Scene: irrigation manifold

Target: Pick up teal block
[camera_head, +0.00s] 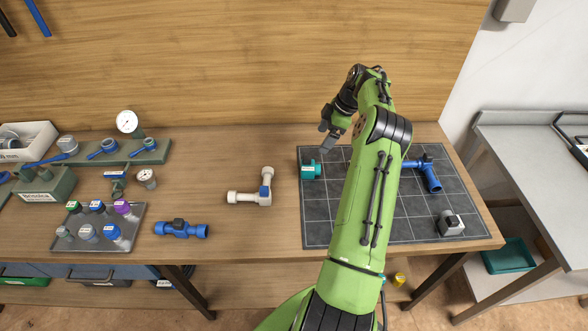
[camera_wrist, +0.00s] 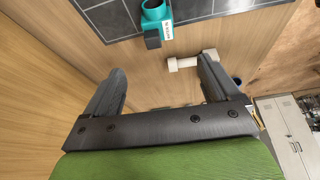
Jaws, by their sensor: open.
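The teal block (camera_head: 311,170) sits at the left edge of the dark tiled mat (camera_head: 320,220) in the head view. It has a round opening and a dark side piece. In the wrist view the teal block (camera_wrist: 157,22) is at the top, beyond my fingertips and between their lines, with a white label on it. My gripper (camera_head: 330,140) is above the table near the mat's back left corner, close to the block and apart from it. In the wrist view my gripper (camera_wrist: 160,78) is open with nothing between its fingers.
A white pipe elbow (camera_head: 250,196) lies left of the mat. A blue valve (camera_head: 181,229) and a tray (camera_head: 68,243) of several fittings are farther left. A blue tee (camera_head: 430,175) and a grey fitting (camera_head: 450,224) are on the mat. My arm covers the mat's middle.

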